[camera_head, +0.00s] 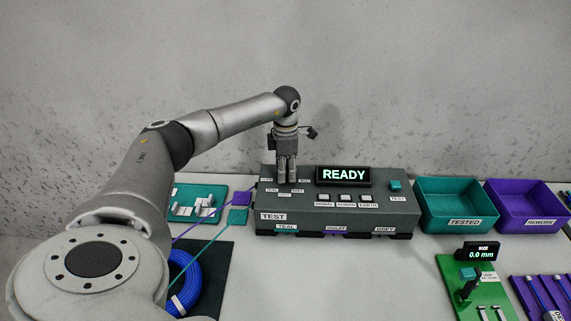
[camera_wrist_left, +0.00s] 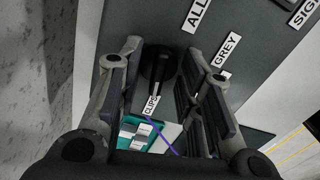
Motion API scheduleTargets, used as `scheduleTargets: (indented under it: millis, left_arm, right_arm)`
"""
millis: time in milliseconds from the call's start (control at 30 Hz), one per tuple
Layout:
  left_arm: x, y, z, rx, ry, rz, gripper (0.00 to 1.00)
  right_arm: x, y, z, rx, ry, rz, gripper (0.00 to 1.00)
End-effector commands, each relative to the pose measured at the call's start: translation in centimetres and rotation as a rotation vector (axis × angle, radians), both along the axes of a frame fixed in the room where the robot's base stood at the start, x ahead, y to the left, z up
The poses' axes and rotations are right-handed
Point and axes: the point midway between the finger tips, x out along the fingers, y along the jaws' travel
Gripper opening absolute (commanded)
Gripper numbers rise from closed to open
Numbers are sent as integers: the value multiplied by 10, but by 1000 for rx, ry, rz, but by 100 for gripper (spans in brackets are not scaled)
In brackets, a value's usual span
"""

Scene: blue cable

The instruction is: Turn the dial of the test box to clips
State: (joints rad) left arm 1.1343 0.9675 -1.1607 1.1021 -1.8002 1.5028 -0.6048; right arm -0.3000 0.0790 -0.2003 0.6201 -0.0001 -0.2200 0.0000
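The grey test box (camera_head: 330,215) stands on the table with a lit READY screen (camera_head: 343,175). Its black round dial (camera_wrist_left: 158,62) shows in the wrist view, between the fingers of my left gripper (camera_wrist_left: 163,50). The CLIPS label (camera_wrist_left: 151,104) lies just below the dial; the ALL label (camera_wrist_left: 196,15) and GREY label (camera_wrist_left: 226,49) are to its right. In the head view my left gripper (camera_head: 287,180) points down at the box's left end and hides the dial. Its fingers are apart; I cannot tell whether they touch the dial. My right gripper is not in view.
A teal TESTED bin (camera_head: 465,224) and a purple REWORK bin (camera_head: 540,224) stand right of the box. A teal tray (camera_head: 181,215) with clips and a blue cable coil (camera_head: 187,280) are at left. A green gauge board (camera_head: 470,290) is at front right.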

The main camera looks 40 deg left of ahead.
Motion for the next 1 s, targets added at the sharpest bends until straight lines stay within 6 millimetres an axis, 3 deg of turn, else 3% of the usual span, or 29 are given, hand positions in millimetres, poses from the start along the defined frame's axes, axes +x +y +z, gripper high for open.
scheduleTargets:
  millis: [333, 1000]
  left_arm:
    - [-1, 0, 4, 0, 3, 0, 32]
    - [0, 1, 70, 2, -3, 2, 32]
  right_arm:
    - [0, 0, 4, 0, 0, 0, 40]
    - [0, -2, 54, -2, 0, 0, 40]
